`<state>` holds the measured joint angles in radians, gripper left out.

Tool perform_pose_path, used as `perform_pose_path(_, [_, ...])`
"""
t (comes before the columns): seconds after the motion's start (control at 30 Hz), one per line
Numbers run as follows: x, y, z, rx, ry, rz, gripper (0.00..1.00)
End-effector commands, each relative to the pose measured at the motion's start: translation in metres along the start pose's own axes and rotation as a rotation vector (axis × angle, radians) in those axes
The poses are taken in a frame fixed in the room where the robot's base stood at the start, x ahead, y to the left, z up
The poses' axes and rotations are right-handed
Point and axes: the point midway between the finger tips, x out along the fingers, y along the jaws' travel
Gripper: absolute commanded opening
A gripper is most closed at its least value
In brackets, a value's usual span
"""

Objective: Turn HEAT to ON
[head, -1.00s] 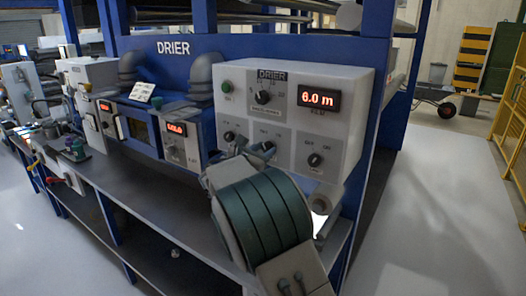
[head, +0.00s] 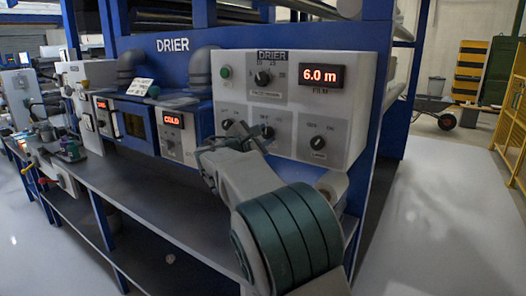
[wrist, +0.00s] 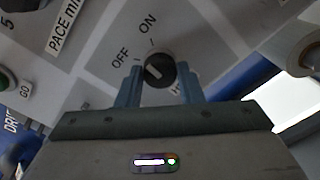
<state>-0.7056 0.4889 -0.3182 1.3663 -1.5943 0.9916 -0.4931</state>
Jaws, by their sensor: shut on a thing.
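The dark round HEAT knob (wrist: 159,71) sits on the grey panel in the wrist view. OFF is printed to its left and ON above it. Its white pointer mark leans up and left, toward the OFF side. The caption below the knob is mostly hidden by a finger; only an H shows. My gripper (wrist: 160,82) is shut on the knob, with one blue finger on each side. In the head view my gripper (head: 240,132) is at the lower row of knobs on the drier's control box (head: 345,122), and it partly hides that row.
The box carries a green button (head: 225,72), an upper knob (head: 263,78), a lower right knob (head: 318,142) and a red "6.0 m" display (head: 322,77). A smaller display (head: 172,120) reads COLD. The grey bench (head: 150,188) runs below.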

Motion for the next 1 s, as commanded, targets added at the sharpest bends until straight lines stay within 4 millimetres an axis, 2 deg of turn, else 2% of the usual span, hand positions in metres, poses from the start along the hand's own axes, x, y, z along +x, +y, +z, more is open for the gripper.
perform_pose_path(0.03, [-0.0002,-0.0049,-0.0054,0.047,0.000,0.001,0.11])
perform_pose_path(0.5, [0.0002,-0.0025,-0.0025,0.367,0.000,0.000,0.11])
perform_pose_path(1.0, [-0.0001,-0.0003,-0.0008,0.449,0.001,-0.001,0.11])
